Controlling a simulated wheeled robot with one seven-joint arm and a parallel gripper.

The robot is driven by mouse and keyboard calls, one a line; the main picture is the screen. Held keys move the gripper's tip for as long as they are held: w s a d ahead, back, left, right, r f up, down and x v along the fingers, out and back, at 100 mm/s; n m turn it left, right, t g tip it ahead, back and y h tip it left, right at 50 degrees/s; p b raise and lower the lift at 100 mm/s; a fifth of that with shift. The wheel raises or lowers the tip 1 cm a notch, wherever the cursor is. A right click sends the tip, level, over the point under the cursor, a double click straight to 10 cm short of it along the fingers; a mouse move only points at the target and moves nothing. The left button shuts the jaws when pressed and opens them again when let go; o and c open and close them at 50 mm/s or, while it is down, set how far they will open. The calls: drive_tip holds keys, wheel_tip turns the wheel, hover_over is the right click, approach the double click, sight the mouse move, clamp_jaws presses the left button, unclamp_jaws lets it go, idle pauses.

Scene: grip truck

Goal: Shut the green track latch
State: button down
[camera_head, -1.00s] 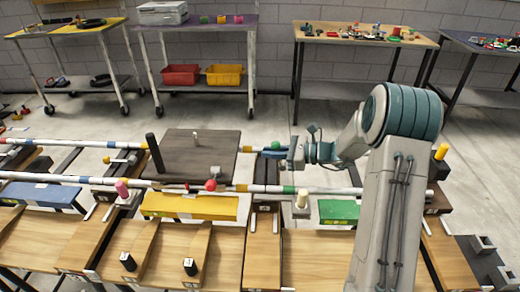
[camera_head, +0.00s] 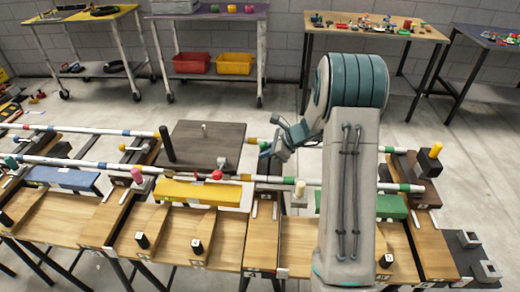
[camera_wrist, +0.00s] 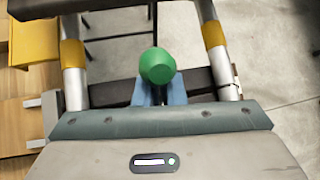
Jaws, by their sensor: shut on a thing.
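The green latch is a knob (camera_wrist: 157,66) seen large in the wrist view, between the two silver rails. It also shows small in the head view (camera_head: 264,144), by the right edge of the dark plate. My gripper (camera_wrist: 158,92) has its blue fingers closed around the knob's lower part, with the knob's top sticking out. In the head view my gripper (camera_head: 266,151) reaches down and left to the far rail. The latch's lower part is hidden by the fingers.
A dark plate (camera_head: 200,150) with a black post (camera_head: 166,143) lies across the rails to the left. A red knob (camera_head: 217,175), a pink knob (camera_head: 137,175) and a cream peg (camera_head: 299,188) stand along the near rail. Tables stand behind, across open floor.

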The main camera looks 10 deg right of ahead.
drive_tip(key=shift+f, duration=0.1)
idle(0.3)
drive_tip(key=c, duration=1.5)
unclamp_jaws()
drive_tip(key=v, duration=1.4)
drive_tip(key=shift+p, duration=0.4)
drive_tip(key=shift+a, duration=0.1)
